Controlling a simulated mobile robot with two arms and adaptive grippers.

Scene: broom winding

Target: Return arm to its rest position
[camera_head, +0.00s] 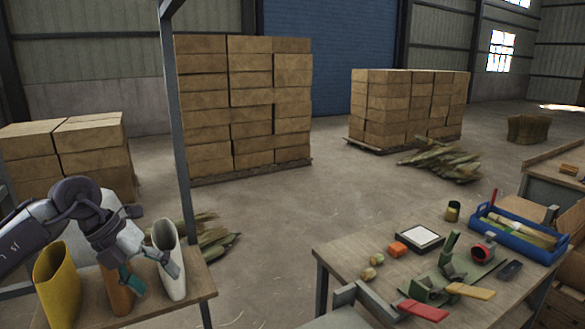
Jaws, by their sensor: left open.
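My left arm comes in from the left, and my left gripper (152,276) is at its end with the jaws open. It hangs above the small wooden table (198,286) at the lower left, in front of a white container (168,244) and a brown container (117,294). The fingers overlap both containers in the picture. I cannot tell whether they touch them. No held thing shows between the fingers. My right gripper is not in view.
A metal post (178,130) rises behind the left table. Stacked cartons (245,110) stand further back. Floor between the tables is mostly clear.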

